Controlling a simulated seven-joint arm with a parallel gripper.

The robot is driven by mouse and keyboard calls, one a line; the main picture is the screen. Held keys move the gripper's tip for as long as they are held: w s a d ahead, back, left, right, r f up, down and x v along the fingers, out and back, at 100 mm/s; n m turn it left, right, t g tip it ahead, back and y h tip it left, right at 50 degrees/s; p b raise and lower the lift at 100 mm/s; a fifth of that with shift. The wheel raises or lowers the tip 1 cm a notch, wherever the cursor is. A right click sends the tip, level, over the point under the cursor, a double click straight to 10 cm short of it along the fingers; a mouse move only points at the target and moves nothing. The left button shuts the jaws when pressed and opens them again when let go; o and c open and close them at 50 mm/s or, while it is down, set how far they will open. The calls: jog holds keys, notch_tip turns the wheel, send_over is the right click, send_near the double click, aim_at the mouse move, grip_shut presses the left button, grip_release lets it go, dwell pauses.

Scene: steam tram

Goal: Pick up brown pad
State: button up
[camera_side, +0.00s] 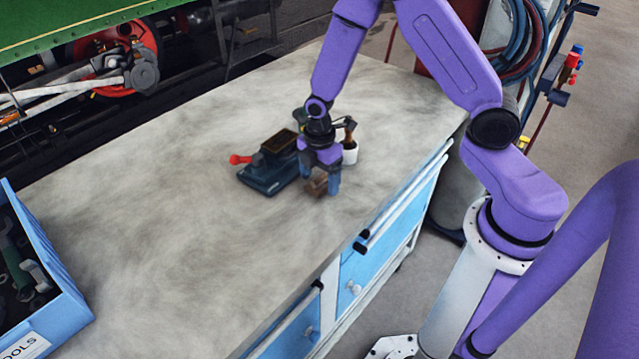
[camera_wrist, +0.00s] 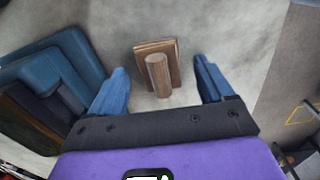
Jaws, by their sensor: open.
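The brown pad (camera_wrist: 158,70) is a small wooden block with a rounded upright grip on it. In the wrist view it lies on the grey worktop between and just beyond my two blue fingertips. My gripper (camera_wrist: 162,88) is open, with a gap on each side of the pad. In the side view the pad (camera_side: 317,186) is at the fingers of my gripper (camera_side: 319,184), which points down over the worktop. The fingers partly hide the pad there. I cannot tell how high the fingertips are above the worktop.
A dark blue device (camera_side: 268,172) with a red knob (camera_side: 240,159) stands close to the left of my gripper. A white pot (camera_side: 350,153) with a brown-handled item stands behind it. A blue tool crate (camera_side: 48,270) is at the far left. The worktop (camera_side: 190,200) between is clear.

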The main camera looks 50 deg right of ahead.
jog(key=shift+f, duration=0.3)
jog(key=c, duration=1.1)
jog(key=shift+r, duration=0.1)
jog(key=shift+c, duration=0.2)
